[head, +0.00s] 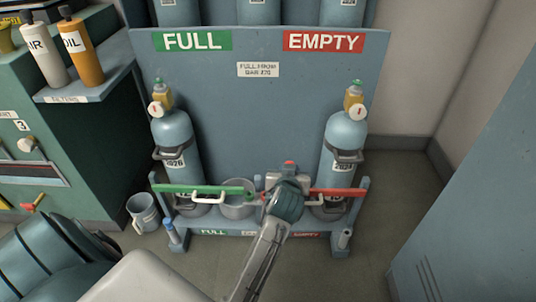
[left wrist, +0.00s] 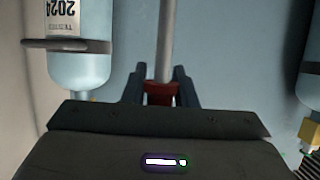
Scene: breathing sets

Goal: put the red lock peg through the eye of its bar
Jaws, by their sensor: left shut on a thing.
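The red lock peg (left wrist: 162,92) shows as a red collar with a grey rod running to the top of the left wrist view. My left gripper (left wrist: 157,88) is shut on it, one dark finger on each side. In the head view my left gripper (head: 289,176) is in front of the middle of the rack, with a bit of the red peg (head: 290,163) above it. The red bar (head: 345,191) lies across the base of the right cylinder. Its inner end is beside and partly behind my gripper, and I cannot make out its eye. My right gripper is out of view.
The green bar (head: 185,189) crosses the left cylinder (head: 174,135). The right cylinder (head: 343,140) stands under the EMPTY sign. A blue cabinet (head: 480,200) stands at the right.

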